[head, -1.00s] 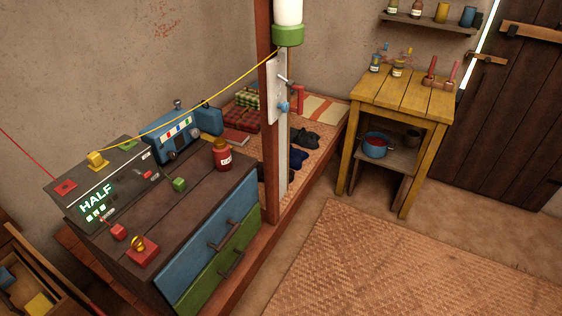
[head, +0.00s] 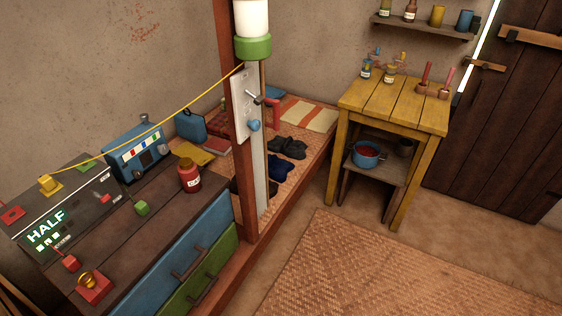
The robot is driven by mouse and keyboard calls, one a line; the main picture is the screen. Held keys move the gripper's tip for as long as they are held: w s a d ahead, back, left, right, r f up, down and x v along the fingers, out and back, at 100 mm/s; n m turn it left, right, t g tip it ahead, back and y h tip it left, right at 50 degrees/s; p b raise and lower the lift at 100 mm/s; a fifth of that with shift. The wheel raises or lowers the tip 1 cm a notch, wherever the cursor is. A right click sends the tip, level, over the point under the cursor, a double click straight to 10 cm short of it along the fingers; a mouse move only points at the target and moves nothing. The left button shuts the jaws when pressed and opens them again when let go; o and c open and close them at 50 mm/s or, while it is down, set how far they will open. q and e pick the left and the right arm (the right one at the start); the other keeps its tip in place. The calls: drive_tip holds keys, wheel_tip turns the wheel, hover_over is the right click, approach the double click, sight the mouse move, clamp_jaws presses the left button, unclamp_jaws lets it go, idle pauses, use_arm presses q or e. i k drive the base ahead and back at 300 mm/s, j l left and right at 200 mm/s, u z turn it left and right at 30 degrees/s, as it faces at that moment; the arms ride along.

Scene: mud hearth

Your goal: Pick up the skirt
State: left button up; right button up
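I cannot pick out a skirt for certain. Several folded cloths and small items lie on the low woven-topped platform behind the wooden post. A red and dark plaid cloth (head: 222,117) lies near the wall, partly hidden by the post. A yellow folded piece (head: 196,153) lies behind the dark cabinet. A navy blue item (head: 276,168) and dark grey items (head: 288,147) lie right of the post. An orange and cream striped cloth (head: 310,115) lies at the far end. Neither of my grippers is in view.
The dark cabinet (head: 150,235) carries a red jar (head: 189,176) and a blue device (head: 137,152). The post (head: 236,170) stands before the platform. A yellow table (head: 393,103) stands right of the platform. A woven mat (head: 400,270) covers open floor at the front.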

sight(279, 169)
drive_tip(key=i+l+z, duration=0.25)
drive_tip(key=i, duration=0.15)
drive_tip(key=i+l+z, duration=0.25)
drive_tip(key=i, duration=0.2)
drive_tip(key=i+z, duration=0.25)
drive_tip(key=i, duration=0.2)
drive_tip(key=i+u, duration=0.35)
drive_tip(key=i, duration=0.2)
drive_tip(key=i+l+u, duration=0.35)
drive_tip(key=i, duration=0.15)
